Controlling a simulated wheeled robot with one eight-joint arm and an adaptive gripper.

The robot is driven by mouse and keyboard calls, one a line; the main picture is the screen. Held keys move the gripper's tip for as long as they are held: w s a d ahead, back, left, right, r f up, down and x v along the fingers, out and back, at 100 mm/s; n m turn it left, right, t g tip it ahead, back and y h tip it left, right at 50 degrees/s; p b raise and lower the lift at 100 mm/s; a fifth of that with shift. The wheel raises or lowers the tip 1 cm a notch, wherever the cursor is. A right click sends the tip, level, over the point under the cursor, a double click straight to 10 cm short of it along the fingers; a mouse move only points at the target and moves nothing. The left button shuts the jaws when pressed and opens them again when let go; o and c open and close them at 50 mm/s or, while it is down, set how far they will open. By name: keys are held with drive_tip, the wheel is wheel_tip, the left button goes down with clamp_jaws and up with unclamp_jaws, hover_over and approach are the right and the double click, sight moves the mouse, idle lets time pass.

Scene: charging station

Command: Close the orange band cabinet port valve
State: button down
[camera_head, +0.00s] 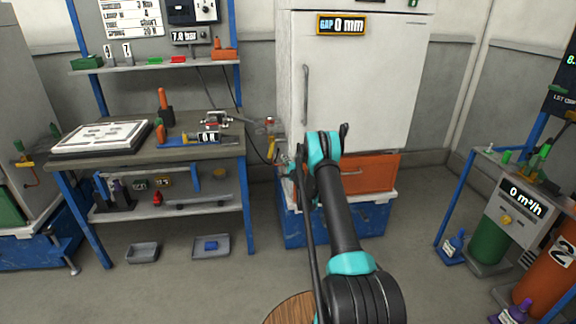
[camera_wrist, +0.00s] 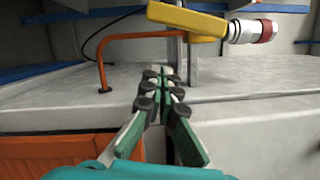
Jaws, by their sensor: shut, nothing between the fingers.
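In the wrist view a yellow valve lever (camera_wrist: 190,20) lies at the top, above and beyond my fingertips, sloping down to the right. A silver fitting (camera_wrist: 242,31) with a red end (camera_wrist: 267,30) sticks out at its right. An orange bent pipe (camera_wrist: 102,60) runs at its left. My gripper (camera_wrist: 163,78) is shut and empty, its tips just below the lever with no clear contact. In the head view the white cabinet (camera_head: 350,90) has an orange lower panel (camera_head: 370,173). A small red and yellow fitting (camera_head: 270,125) shows at its left side, and my arm partly hides this area.
A workbench (camera_head: 225,146) with tools and a white board (camera_head: 100,138) stands left of the cabinet. A blue base (camera_head: 305,228) is under the cabinet. Gas cylinders (camera_head: 552,265) and a blue frame (camera_head: 456,205) stand at the right. The floor in front is mostly clear.

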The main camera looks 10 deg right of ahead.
sight(269, 157)
drive_tip(key=a, duration=0.2)
drive_tip(key=a+r, duration=0.1)
drive_tip(key=a, duration=0.1)
drive_tip(key=shift+w+r, duration=0.1)
drive_tip(key=shift+w, duration=0.3)
drive_tip(key=shift+a, duration=2)
drive_tip(key=shift+m, duration=0.8)
drive_tip(key=shift+a+r, duration=1.45)
drive_tip(key=shift+a, duration=0.2)
drive_tip(key=shift+r, duration=0.1)
